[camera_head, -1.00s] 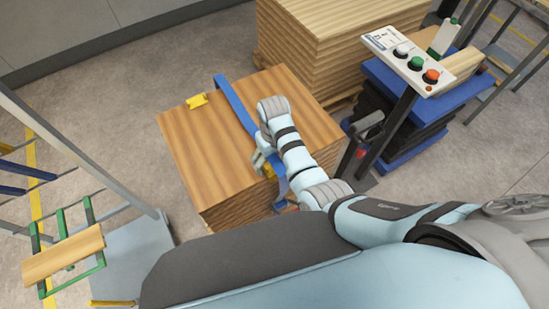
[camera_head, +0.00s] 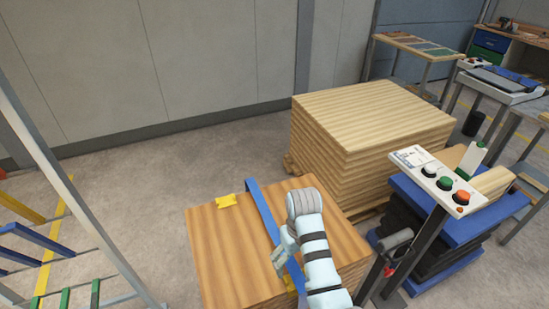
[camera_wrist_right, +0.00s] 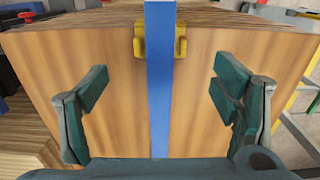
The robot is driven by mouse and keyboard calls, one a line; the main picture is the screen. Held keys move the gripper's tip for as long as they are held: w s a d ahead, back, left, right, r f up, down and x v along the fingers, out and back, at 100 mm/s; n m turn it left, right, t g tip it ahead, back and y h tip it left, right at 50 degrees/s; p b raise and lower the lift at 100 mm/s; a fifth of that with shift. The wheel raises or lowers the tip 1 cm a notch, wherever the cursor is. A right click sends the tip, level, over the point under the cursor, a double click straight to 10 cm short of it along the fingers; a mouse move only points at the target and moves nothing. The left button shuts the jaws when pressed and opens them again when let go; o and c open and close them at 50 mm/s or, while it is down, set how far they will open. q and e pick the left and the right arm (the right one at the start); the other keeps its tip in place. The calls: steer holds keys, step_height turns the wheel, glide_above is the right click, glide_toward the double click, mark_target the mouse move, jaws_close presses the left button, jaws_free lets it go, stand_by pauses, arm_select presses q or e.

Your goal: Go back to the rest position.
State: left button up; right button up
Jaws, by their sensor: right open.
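My right arm reaches over a stack of wood boards in the head view, and its gripper (camera_head: 285,250) is partly hidden by its own wrist. In the right wrist view the right gripper (camera_wrist_right: 158,100) is open, with its two dark green fingers wide apart on either side of a blue strap (camera_wrist_right: 158,85). The fingers hold nothing. The strap (camera_head: 264,212) runs over the board stack (camera_head: 222,262) and passes a yellow corner protector (camera_wrist_right: 180,42) at the stack's edge. My left gripper is not in view.
A control post with a button panel (camera_head: 436,181) stands right of the strapped stack. A larger board stack (camera_head: 365,125) stands behind. Blue and black pads (camera_head: 440,215) lie at the right. A grey frame post (camera_head: 75,170) rises at the left. Open floor (camera_head: 150,185) lies behind the strapped stack.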

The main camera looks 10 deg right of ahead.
steer(key=s+d+f+m+t, duration=0.2)
steer(key=s+d+f, duration=0.4)
steer(key=s+d, duration=0.4)
steer(key=s+d+r+t, duration=0.2)
steer(key=s+r, duration=0.2)
steer(key=s, duration=0.9)
step_height(320, 180, down, 20)
steer(key=d+f+g+b, duration=0.1)
steer(key=d+g+b, duration=0.1)
steer(key=b, duration=0.1)
steer(key=s+f+b, duration=0.2)
steer(key=s+f, duration=1.3)
steer(key=f, duration=0.1)
steer(key=shift+s+d+f+g+h+b, duration=0.15)
steer(key=shift+d+f+g+h+b, duration=0.2)
steer(key=shift+d+g+h+b, duration=0.1)
